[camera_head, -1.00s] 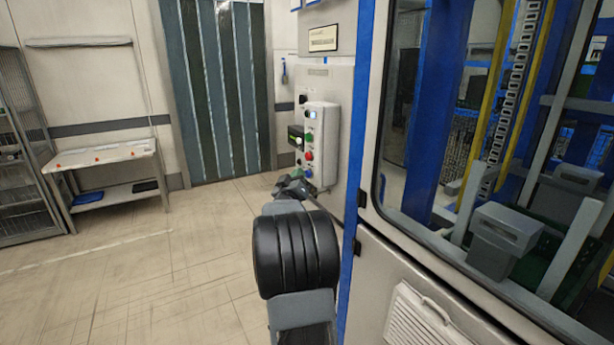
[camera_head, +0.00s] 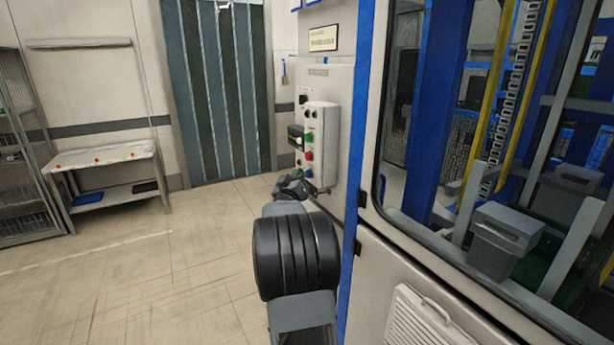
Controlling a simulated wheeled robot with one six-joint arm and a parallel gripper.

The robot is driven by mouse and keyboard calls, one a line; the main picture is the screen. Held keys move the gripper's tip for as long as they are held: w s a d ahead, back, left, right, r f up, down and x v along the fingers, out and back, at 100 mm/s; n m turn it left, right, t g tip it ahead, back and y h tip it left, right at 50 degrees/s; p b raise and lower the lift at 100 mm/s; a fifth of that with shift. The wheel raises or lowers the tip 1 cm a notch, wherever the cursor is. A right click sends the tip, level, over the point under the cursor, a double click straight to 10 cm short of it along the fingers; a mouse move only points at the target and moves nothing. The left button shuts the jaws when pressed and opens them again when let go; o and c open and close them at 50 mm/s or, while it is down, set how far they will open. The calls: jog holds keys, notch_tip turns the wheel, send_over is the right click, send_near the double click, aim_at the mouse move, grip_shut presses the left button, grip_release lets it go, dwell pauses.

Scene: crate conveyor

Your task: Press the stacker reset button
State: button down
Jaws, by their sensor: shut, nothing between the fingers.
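A pale control box (camera_head: 326,146) is mounted on the cabinet's side face, right of centre. It carries a green button (camera_head: 309,138), a red button (camera_head: 309,155) and a small button (camera_head: 313,114) near its top, which shows no blue glow. No label can be read, so I cannot tell which one is the stacker reset. My gripper (camera_head: 299,174) is shut and empty at the lower end of the box, below the red button. It is small in the view and partly hidden by my arm; I cannot tell whether it touches the box.
The cabinet (camera_head: 355,140) with blue edging and a large window stands close on the right. A small screen (camera_head: 296,138) sits left of the buttons. A strip curtain (camera_head: 215,90) hangs behind. A side table (camera_head: 100,158) and wire rack stand left. The floor (camera_head: 150,260) there is clear.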

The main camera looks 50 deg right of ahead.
jog(key=shift+w+a, duration=0.2)
jog(key=shift+a, duration=0.35)
jog(key=shift+w+a, duration=0.3)
jog(key=shift+a, duration=0.5)
jog(key=shift+w+a, duration=0.35)
jog(key=shift+a, duration=0.4)
jog(key=shift+w+a, duration=0.3)
jog(key=shift+a, duration=0.5)
